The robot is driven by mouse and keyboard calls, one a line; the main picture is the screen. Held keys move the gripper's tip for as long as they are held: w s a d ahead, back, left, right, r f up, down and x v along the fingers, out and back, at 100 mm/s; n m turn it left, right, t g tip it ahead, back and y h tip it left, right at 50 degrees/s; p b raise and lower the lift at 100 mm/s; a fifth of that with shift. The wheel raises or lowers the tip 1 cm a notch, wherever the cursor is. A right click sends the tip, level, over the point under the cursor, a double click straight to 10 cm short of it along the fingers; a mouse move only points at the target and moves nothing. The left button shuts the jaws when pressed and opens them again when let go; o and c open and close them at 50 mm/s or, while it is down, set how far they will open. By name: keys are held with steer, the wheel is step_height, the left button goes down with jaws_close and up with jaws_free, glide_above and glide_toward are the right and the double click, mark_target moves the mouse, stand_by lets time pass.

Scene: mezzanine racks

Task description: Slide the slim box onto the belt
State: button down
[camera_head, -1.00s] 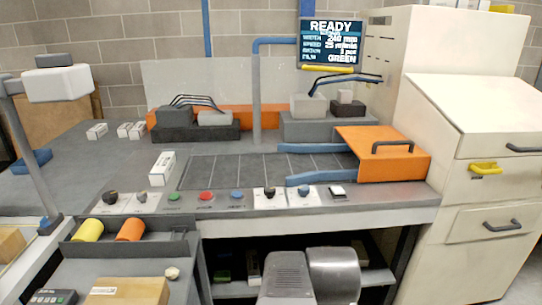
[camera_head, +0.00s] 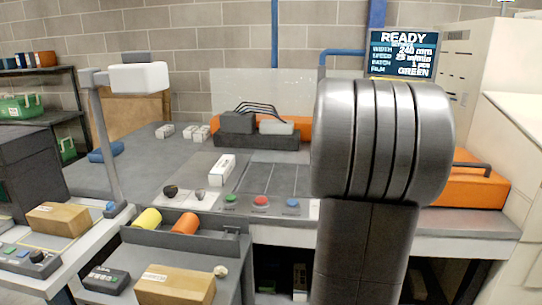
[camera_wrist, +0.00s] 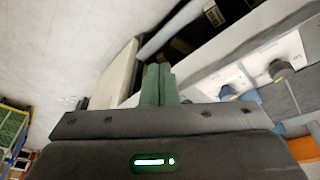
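A slim white box (camera_head: 222,169) lies on the grey machine top in the head view, at the left end of the dark belt (camera_head: 268,178) and not on its dark lined surface. My own arm hides the right part of the belt. My gripper (camera_wrist: 160,84) shows in the wrist view with its two green fingers close together and nothing visible between them. It is over the machine's front side, apart from the box. The head view does not show the gripper.
Several small white boxes (camera_head: 192,132) lie further back. Knobs and the red button (camera_head: 261,201) line the front edge. A tray with yellow and orange rolls (camera_head: 184,223) and a brown carton (camera_head: 175,286) are in front. An orange cover (camera_head: 470,182) stands at the right.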

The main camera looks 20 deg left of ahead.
steer(key=w+a+m+h+b, duration=0.1)
steer(key=w+m, duration=0.3)
steer(key=w, duration=1)
steer(key=shift+a+r+b, duration=0.25)
steer(key=shift+a+b, duration=0.05)
steer(key=shift+b, duration=0.1)
